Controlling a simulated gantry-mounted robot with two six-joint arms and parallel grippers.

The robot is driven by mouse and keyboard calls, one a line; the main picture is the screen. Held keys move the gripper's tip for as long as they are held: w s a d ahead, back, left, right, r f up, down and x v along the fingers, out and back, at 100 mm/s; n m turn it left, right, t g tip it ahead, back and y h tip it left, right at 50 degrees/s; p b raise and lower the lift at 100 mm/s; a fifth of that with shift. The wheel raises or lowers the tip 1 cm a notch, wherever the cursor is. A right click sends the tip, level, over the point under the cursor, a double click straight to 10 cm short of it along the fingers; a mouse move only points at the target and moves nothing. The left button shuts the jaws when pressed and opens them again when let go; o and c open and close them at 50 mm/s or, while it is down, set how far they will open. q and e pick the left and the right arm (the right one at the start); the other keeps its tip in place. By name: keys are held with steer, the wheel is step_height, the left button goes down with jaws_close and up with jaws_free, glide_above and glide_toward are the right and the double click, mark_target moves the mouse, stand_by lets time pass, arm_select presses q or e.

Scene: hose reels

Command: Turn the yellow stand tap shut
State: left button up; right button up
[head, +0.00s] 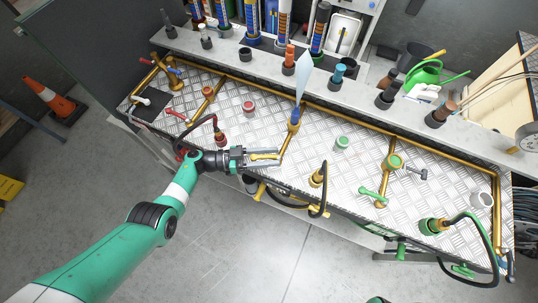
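The yellow tap handle (265,156) is a short bar at the front edge of the checker-plate bench, by the lower end of a slanting brass pipe (287,146). My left gripper (266,156) reaches it from the left. Its two grey fingers lie on either side of the handle and look apart, with a gap around the bar; contact is too small to make out. The fingers partly hide the tap's body. My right gripper is out of view.
A red lever (176,115) and a green lever (373,195) sit on other brass pipes. A dark hose with a red-brown fitting (220,137) curves close behind my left wrist. A yellow-collared hose end (317,178) stands right of the gripper. Bare plate (225,98) lies behind.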

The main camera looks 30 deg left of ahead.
arm_select(q)
steer(key=shift+a, duration=0.1)
steer(key=shift+s+a, duration=0.2)
steer(key=shift+a, duration=0.1)
steer(key=v, duration=1)
steer(key=shift+s+a+p, duration=0.25)
steer(key=shift+s+p, duration=0.1)
